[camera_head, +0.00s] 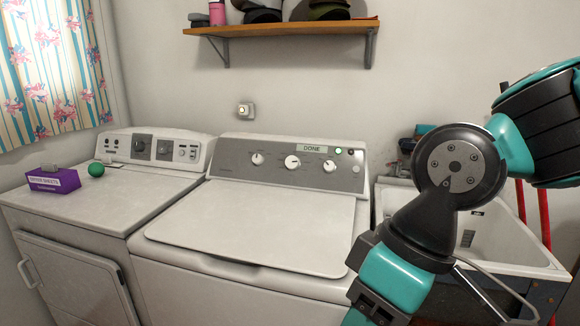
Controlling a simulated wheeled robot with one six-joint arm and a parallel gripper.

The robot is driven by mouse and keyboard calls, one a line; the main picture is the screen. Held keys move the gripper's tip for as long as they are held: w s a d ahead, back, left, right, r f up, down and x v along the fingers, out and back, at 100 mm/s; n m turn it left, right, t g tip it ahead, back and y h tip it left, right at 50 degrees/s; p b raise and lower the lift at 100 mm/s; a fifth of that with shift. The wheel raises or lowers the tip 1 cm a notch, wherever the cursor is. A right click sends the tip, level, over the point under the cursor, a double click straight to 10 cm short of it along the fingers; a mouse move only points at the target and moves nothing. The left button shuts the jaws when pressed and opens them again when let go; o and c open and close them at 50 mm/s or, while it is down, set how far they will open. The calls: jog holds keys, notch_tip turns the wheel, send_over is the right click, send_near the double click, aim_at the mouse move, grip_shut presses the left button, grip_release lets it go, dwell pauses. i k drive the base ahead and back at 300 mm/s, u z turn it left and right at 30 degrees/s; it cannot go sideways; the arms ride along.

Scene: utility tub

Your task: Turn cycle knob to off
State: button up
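The washer (250,215) stands in the middle with its white lid shut. Its grey control panel (235,174) carries a left knob (257,159), a larger middle knob (292,162) and a right knob (329,166). The labels are too small to read, so I cannot tell for certain which is the cycle knob or where it points. A display (311,147) on the panel reads "DONE", with a lit green light (338,150) beside it. My arm fills the right side, in front of the sink; my gripper is out of view.
A dryer (85,205) with its own dials stands at the left, with a purple box (53,180) and a green ball (96,169) on top. A utility sink (510,235) is at the right. A shelf (285,28) hangs above. The space over the washer lid is clear.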

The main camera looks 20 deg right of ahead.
aim_at(292, 162)
jog(key=z, duration=0.1)
jog(key=k, duration=0.3)
jog(key=u, duration=0.35)
jog(key=i, duration=1.2)
jog(key=z, duration=0.5)
